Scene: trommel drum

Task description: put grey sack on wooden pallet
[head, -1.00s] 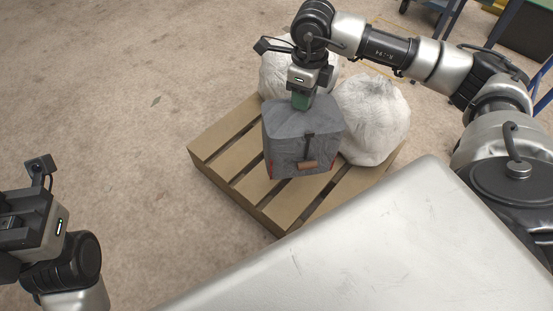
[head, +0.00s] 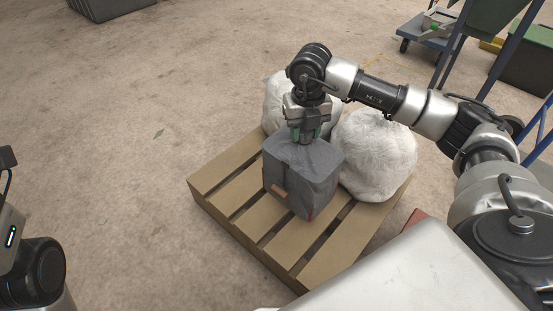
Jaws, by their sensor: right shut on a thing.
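The grey sack (head: 295,180) is a boxy dark grey bag with a small brown tag on its front. It is over the wooden pallet (head: 218,200), in front of two white sacks. I cannot tell whether its base touches the slats. My right gripper (head: 305,137) points down at the sack's top and is shut on it; the fingertips are partly hidden. My left arm shows at the left edge, far from the pallet, and its fingers are out of frame.
One white sack (head: 378,155) stands on the pallet's right side, another (head: 277,103) behind my right gripper. My pale body top fills the bottom right. A blue cart (head: 425,32) stands at the top right. The floor on the left is clear.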

